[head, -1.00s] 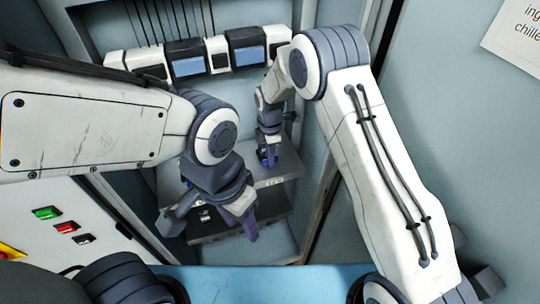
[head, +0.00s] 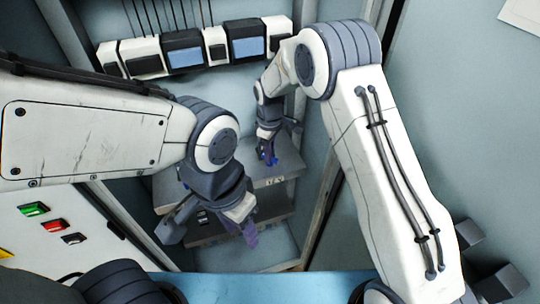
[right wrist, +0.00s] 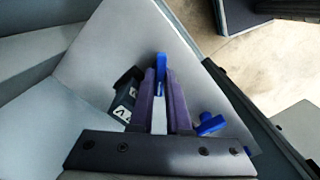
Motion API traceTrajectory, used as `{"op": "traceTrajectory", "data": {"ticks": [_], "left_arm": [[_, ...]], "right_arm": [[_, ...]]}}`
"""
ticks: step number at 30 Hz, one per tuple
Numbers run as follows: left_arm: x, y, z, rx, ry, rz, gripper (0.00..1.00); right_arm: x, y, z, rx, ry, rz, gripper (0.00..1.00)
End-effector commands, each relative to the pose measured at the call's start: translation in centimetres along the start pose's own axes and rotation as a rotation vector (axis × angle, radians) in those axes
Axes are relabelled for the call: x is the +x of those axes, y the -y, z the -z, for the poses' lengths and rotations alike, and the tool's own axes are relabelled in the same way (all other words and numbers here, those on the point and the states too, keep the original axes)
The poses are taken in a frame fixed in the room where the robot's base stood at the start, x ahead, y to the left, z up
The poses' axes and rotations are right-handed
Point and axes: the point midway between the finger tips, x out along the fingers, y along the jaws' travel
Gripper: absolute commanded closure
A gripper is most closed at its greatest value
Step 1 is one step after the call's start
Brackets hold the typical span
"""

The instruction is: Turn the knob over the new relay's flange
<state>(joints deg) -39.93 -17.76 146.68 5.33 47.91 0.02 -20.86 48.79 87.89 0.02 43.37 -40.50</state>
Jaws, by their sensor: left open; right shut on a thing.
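My right gripper (head: 268,152) points down at the grey shelf inside the cabinet. In the right wrist view its purple fingers (right wrist: 160,98) are shut on a blue knob (right wrist: 161,60), which shows between the tips. A second blue knob (right wrist: 210,124) is to the right of the fingers, apart from them. A dark block with white markings (right wrist: 125,97), perhaps the relay, sits just left of the fingers; its flange cannot be made out. My left gripper (head: 248,232) is open and empty, with purple fingertips, lower in the head view in front of the lower shelf.
The grey shelf (head: 275,171) carries a white label on its front edge. A row of white and dark modules (head: 190,52) hangs above. A panel with green and red buttons (head: 40,238) is at the left. The cabinet's right post (head: 322,205) stands close to my right arm.

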Motion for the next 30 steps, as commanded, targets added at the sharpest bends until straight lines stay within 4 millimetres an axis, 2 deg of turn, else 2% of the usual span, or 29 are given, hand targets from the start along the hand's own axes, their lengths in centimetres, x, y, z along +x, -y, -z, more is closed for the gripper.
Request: {"op": "traceTrajectory", "data": {"ticks": [18, 30], "left_arm": [[1.6, 0.1, -0.1, -0.003, 0.0, 0.0, 0.5], [1.9, 0.1, -0.1, -0.003, 0.0, 0.0, 0.5]], "right_arm": [[-0.1, -0.1, 0.1, 0.552, -0.004, -0.003, 1.0], [-0.2, -0.2, 0.1, 0.741, -0.004, -0.003, 1.0]]}}
